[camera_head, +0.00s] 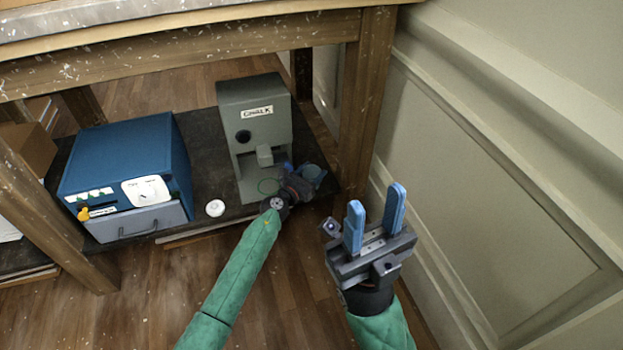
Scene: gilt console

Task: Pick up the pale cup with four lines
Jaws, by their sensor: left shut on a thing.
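My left gripper (303,174) reaches onto the dark lower shelf beside the grey machine. It is shut on a small blue-grey round cup (313,172), at the right of the machine's base. The wrist and fingers hide much of this cup, and no lines can be made out on it. I cannot tell whether it touches the shelf. My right gripper (376,200) is open and empty, with its blue fingers pointing up, in front of the shelf near the wall.
The grey machine labelled CHALK (258,128) stands at the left gripper's left. A blue box-shaped appliance (125,165) with a drawer is further left. A small white round thing (215,208) lies at the shelf's front edge. A wooden table leg (366,105) rises at right.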

